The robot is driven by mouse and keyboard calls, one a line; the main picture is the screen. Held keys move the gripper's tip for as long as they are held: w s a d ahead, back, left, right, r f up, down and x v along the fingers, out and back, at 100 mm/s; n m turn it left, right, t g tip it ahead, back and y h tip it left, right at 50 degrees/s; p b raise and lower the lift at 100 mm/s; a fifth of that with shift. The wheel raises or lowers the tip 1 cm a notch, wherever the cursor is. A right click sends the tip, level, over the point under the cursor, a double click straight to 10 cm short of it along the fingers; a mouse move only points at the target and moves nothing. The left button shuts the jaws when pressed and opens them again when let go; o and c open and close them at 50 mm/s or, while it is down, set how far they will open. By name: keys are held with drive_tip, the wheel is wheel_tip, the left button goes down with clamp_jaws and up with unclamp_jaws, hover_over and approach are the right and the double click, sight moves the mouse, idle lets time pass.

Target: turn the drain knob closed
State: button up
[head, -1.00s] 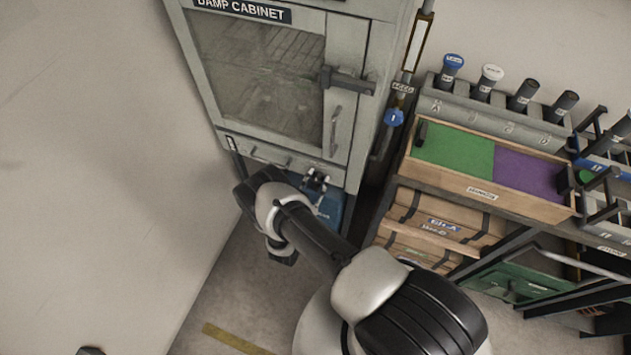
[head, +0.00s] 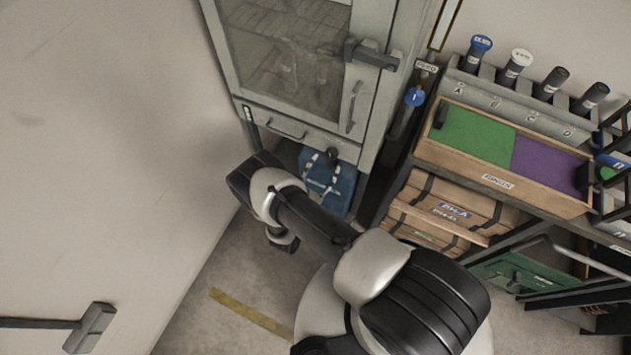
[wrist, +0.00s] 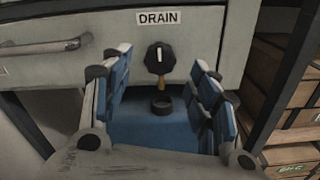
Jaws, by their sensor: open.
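The drain knob (wrist: 160,58) is a round black knob on the cabinet's lower front, right under a white label reading DRAIN (wrist: 163,18). In the head view the dark knob (head: 333,155) shows at the cabinet's bottom edge. My gripper (wrist: 160,85) is open, its blue-padded fingers spread to the left and right. The knob stands ahead of the fingertips, between them in the picture, and I see no contact. In the head view my gripper is mostly hidden by my arm. A brass-coloured spout hangs below the knob.
A blue container (head: 328,182) with a dark round opening (wrist: 162,103) stands under the knob. A drawer handle (wrist: 45,47) is to the left. Wooden boxes (head: 440,215) sit on a shelf to the right. Open floor lies in front.

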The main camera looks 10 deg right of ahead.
drive_tip(key=v, duration=0.7)
idle(0.4)
